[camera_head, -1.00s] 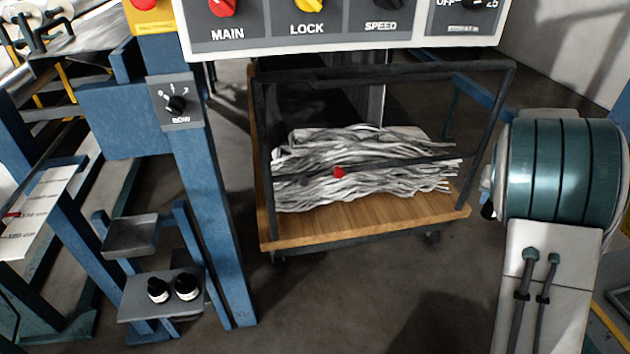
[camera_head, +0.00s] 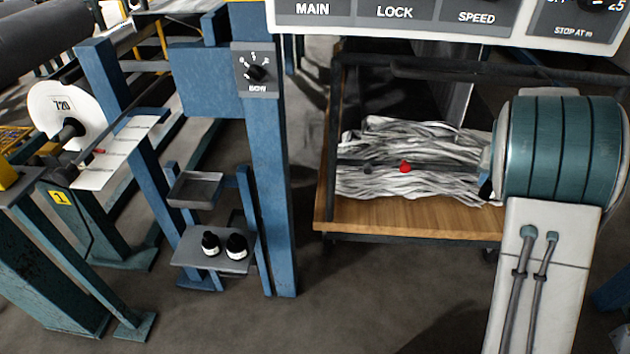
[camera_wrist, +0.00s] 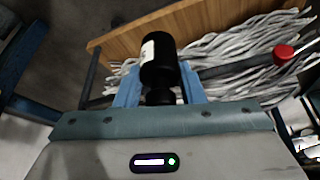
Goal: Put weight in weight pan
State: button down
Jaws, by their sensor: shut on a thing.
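My gripper (camera_wrist: 158,82) has blue fingers and is shut on a black weight (camera_wrist: 161,60) with a white label, in the wrist view. The weight stands out beyond the fingertips. The gripper and this weight do not show in the head view. An empty grey tray with a raised rim, seemingly the weight pan (camera_head: 196,190), sits on the blue stand left of centre in the head view. Below it, a grey shelf (camera_head: 205,262) holds two more black weights, a left one (camera_head: 210,243) and a right one (camera_head: 236,246).
A blue post (camera_head: 268,180) with a BOW dial (camera_head: 256,72) stands just right of the pan. A wooden cart (camera_head: 400,212) with grey strands and a dark frame is further right. A control panel (camera_head: 440,14) hangs above. Open floor lies in front of the stand.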

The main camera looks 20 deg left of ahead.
aim_at(198, 192)
jog(key=u, duration=1.4)
